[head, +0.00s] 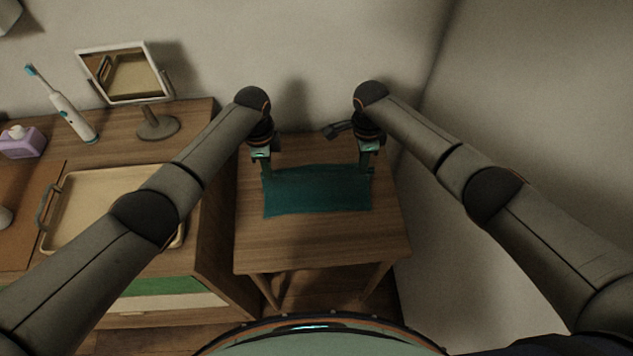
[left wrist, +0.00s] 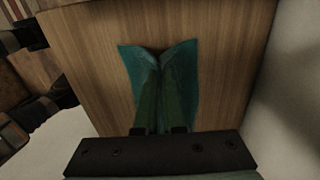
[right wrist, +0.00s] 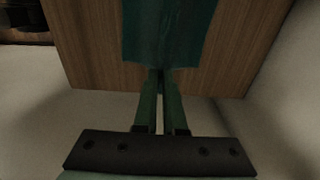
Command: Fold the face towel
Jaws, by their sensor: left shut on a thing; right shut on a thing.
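The teal face towel (head: 318,197) lies on the small wooden table, with its far edge at my two grippers. My left gripper (head: 266,172) is shut on the towel's far left corner. In the left wrist view the towel (left wrist: 183,73) bunches up between the fingers (left wrist: 160,68). My right gripper (head: 366,170) is shut on the towel's far right corner. In the right wrist view the towel (right wrist: 165,35) runs away from the fingertips (right wrist: 160,75). How high the held edge is above the table is hard to tell.
The small wooden table (head: 320,248) has bare wood in front of the towel. To the left, a cabinet carries a beige tray (head: 105,190), a mirror (head: 125,75), an electric toothbrush (head: 72,115) and a purple box (head: 22,143). Walls stand behind and to the right.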

